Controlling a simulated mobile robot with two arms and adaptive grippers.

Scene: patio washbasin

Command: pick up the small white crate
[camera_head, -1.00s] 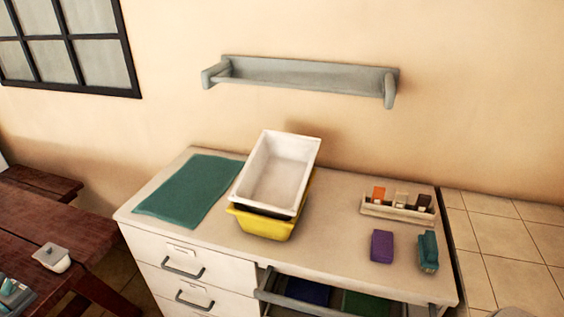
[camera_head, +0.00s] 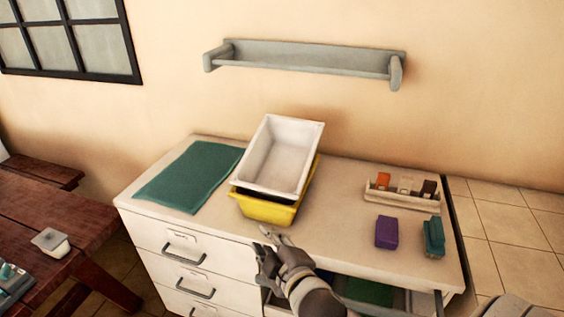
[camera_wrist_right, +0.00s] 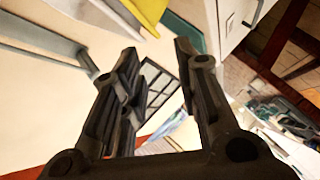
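The small white crate (camera_head: 279,160) sits tilted, open side showing, on top of the yellow crate (camera_head: 266,210) on the counter. A dark strip, perhaps another crate, shows between them. The white crate looks empty. My right gripper (camera_head: 266,246) is in front of and below the yellow crate, apart from both crates, near the counter's front edge. In the right wrist view its two fingers (camera_wrist_right: 158,52) are spread with nothing between them. The yellow crate also shows at the top of that view (camera_wrist_right: 147,12). My left gripper is not in view.
A teal mat (camera_head: 190,176) lies left of the crates on the counter (camera_head: 335,205). To the right are a purple block (camera_head: 386,232), a teal block (camera_head: 433,236) and a small rack (camera_head: 402,194). A wall shelf (camera_head: 305,62) hangs above. An open drawer lies below the front edge.

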